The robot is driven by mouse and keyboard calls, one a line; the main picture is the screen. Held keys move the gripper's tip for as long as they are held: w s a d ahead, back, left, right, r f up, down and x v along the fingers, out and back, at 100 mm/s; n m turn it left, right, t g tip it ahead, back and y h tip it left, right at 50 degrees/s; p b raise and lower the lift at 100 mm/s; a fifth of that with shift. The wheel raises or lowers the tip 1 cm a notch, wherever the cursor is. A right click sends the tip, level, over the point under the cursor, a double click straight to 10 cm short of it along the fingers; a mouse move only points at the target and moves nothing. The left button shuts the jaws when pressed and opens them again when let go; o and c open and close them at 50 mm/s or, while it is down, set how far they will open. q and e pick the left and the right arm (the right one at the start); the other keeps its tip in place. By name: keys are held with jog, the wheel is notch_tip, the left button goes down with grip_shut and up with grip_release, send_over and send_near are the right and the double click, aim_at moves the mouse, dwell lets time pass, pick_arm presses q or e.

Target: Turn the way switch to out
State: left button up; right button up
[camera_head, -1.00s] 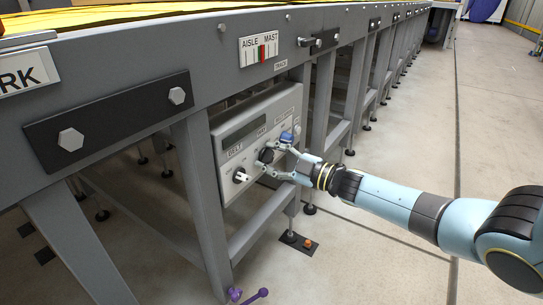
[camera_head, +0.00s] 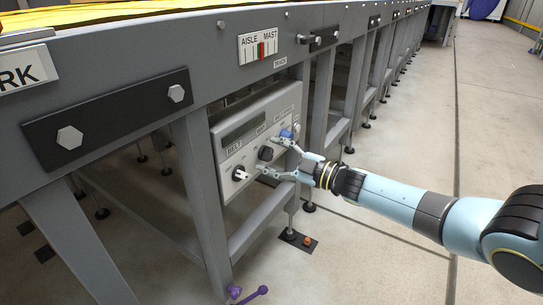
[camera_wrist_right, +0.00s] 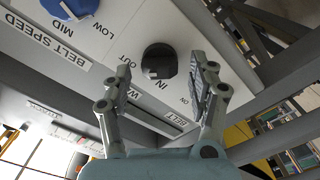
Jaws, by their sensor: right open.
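The way switch is a black round knob on the grey control panel (camera_head: 214,150), and it shows in the head view (camera_head: 265,153). In the right wrist view the knob (camera_wrist_right: 159,60) sits between my open fingers, with the OUT label to its left and the IN label below it. A pale mark shows on the knob's lower left edge; I cannot tell surely which label it points at. My right gripper (camera_head: 270,156) is open in front of the knob; its fingertips (camera_wrist_right: 162,74) stand apart on either side, with gaps visible. My left gripper is not in view.
The blue belt speed knob (camera_head: 287,134) is close beside the upper finger. The belt knob (camera_head: 240,173) with a white mark is lower left. A grey frame leg (camera_head: 201,190) stands left of the panel. The floor at right is clear.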

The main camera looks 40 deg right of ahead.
jog(key=v, duration=1.1)
jog(key=shift+s, duration=0.15)
jog(key=s+a+f+m+g+h+p, duration=0.25)
jog(key=s+f+m+h+p, duration=0.2)
jog(key=s+f, duration=0.6)
jog(key=s+a+f+m+g+h+p, duration=0.1)
jog(key=s+f+m+g+h+p, duration=0.3)
jog(key=s+f, duration=0.6)
jog(key=s+a+f+m+g, duration=0.1)
jog(key=s+a+f+g, duration=0.1)
jog(key=s, duration=0.7)
jog(key=s+a+f+m+g+p, duration=0.1)
jog(key=s+f+m+g, duration=0.1)
jog(key=s, duration=0.6)
jog(key=s+a+f+m+g, duration=0.1)
jog(key=s+f+g, duration=0.3)
jog(key=s, duration=0.5)
jog(key=shift+s+a+f+g+y, duration=0.3)
jog(key=shift+a+g+y, duration=0.15)
jog(key=shift+a+g, duration=0.35)
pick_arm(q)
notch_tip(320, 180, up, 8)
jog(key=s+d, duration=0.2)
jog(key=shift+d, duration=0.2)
pick_arm(e)
jog(key=shift+s+m, duration=0.25)
jog(key=shift+c, duration=0.3)
